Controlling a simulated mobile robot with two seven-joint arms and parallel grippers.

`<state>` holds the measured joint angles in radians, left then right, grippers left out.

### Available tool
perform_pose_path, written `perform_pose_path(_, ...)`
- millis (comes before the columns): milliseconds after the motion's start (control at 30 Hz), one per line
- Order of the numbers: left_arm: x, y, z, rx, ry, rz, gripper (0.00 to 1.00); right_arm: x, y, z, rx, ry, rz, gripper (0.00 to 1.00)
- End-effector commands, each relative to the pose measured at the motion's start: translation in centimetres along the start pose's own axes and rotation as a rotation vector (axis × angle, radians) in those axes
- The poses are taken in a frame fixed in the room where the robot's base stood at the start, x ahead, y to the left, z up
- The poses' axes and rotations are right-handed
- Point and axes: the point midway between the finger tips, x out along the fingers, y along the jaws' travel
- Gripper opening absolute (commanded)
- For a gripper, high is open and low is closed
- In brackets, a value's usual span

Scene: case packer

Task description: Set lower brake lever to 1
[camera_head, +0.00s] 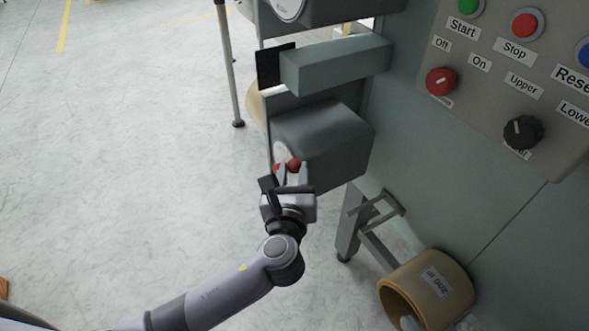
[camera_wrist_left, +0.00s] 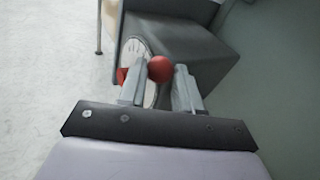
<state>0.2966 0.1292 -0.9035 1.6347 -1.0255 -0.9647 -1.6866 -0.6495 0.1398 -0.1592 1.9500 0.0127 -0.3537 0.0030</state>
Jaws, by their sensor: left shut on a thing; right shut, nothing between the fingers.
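The lower brake lever shows as a red ball knob (camera_head: 293,165) at the front of the lower dark grey box (camera_head: 325,145). In the left wrist view the red knob (camera_wrist_left: 160,69) sits between the fingertips, in front of a white round dial (camera_wrist_left: 148,47). A second red part (camera_wrist_left: 122,75) shows at the dial's left edge. My left gripper (camera_head: 292,174) is shut on the lever at the knob. The fingers and wrist cover much of the dial, and its numbers cannot be read. My right gripper is not in view.
A grey-green beam with a black end (camera_head: 335,65) juts out above the lower box. An upper dial (camera_head: 288,8) shows at the top edge. A control panel (camera_head: 490,70) is at right. A tan roll (camera_head: 427,290) lies below. Open floor (camera_head: 120,150) spreads at left.

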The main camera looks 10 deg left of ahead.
Motion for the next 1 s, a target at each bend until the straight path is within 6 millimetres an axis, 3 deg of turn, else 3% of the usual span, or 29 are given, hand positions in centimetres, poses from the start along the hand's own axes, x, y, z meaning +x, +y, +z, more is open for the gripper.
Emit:
perform_pose_path(167, 0.0, 0.0, 0.0, -0.001, -0.002, 0.001, 0.00, 0.1, 0.0, 0.1, 0.000, 0.000, 0.000, 0.00)
perform_pose_path(200, 0.0, 0.0, 0.0, -0.002, -0.002, 0.001, 0.37, 0.1, 0.0, 0.1, 0.000, 0.000, 0.000, 0.00)
perform_pose_path(267, 0.0, 0.0, 0.0, -0.001, -0.002, 0.001, 0.56, 0.1, 0.0, 0.1, 0.000, 0.000, 0.000, 0.00)
perform_pose_path(300, 0.0, 0.0, 0.0, -0.001, -0.002, 0.001, 0.58, 0.1, 0.0, 0.1, 0.000, 0.000, 0.000, 0.00)
perform_pose_path(667, -0.5, 0.0, -0.1, -0.001, -0.002, 0.000, 0.58, 0.1, 0.0, 0.1, 0.000, 0.000, 0.000, 0.00)
perform_pose_path(1000, -5.2, 0.1, -0.1, -0.001, 0.000, 0.001, 0.58, 0.3, 0.0, 0.4, 0.000, 0.000, 0.000, 0.00)
